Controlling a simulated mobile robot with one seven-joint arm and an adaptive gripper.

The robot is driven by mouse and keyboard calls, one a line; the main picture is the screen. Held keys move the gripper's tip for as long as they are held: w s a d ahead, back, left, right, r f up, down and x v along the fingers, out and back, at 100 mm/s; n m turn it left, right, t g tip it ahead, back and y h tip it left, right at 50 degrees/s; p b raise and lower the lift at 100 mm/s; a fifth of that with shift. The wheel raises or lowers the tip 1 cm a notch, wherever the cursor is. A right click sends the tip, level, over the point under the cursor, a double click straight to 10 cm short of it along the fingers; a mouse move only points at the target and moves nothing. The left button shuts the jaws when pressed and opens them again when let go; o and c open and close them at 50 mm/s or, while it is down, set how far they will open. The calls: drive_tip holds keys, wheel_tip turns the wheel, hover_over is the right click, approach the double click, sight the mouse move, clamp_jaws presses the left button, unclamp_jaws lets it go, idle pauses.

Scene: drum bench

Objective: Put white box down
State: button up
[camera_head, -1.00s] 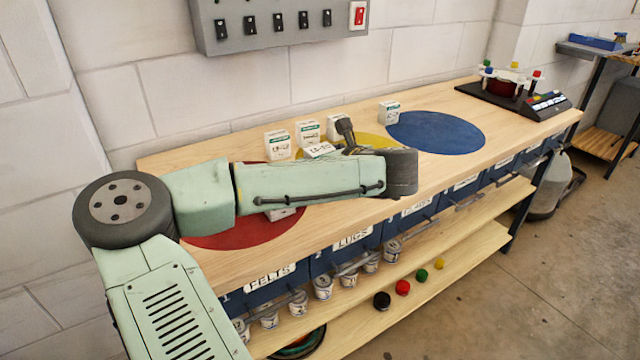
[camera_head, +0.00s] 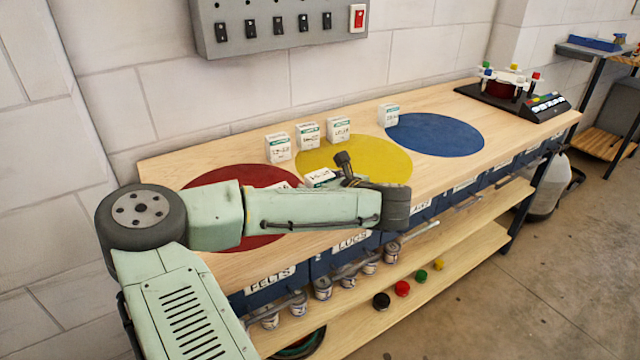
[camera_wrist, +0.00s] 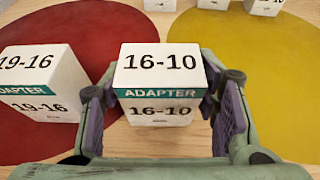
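My gripper (camera_wrist: 165,75) has its fingers on both sides of the white box marked 16-10 ADAPTER (camera_wrist: 160,75), apparently shut on it. The box looks level, over bare wood between the red circle (camera_wrist: 85,25) and the yellow circle (camera_wrist: 265,75). In the head view the box (camera_head: 320,177) shows beside my gripper, near the yellow circle's left edge. It is at or close to the bench top; I cannot tell whether it touches. Another white box, marked 19-16 (camera_wrist: 45,80), stands on the red circle, left of my gripper; my arm largely hides it in the head view.
Several white boxes, such as one at the back left (camera_head: 278,148), stand along the back of the wooden bench (camera_head: 160,165). One stands by the blue circle (camera_head: 435,133). A black device (camera_head: 515,95) is at the far right end. Bins hang below the front edge.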

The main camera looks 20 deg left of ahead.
drive_tip(key=shift+o, duration=1.3)
